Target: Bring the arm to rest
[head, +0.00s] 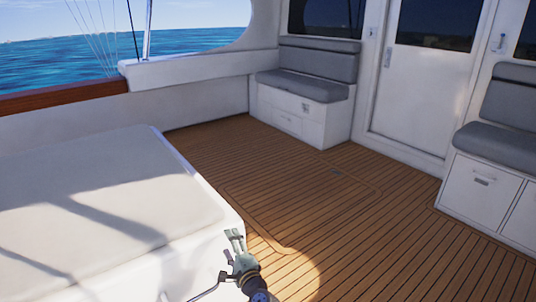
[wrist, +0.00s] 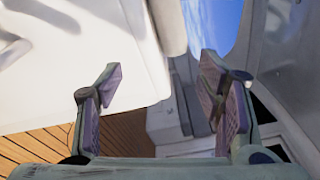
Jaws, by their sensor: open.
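My gripper (head: 236,238) shows at the bottom middle of the head view, at the end of my arm, beside the near corner of the white padded box. In the wrist view my gripper (wrist: 165,85) has its two fingers well apart, with nothing between them. The engine hatch (head: 300,195) is a panel outlined in the teak deck, lying flush and closed, with a small dark fitting (head: 337,172) near its far edge. The gripper is apart from the hatch, at its near left in the picture.
The white box with a cushioned top (head: 100,200) fills the left, close to my gripper. Grey-cushioned seats (head: 305,88) stand at the back and right (head: 500,140), beside a white door (head: 415,80). The teak deck (head: 390,240) between them is clear.

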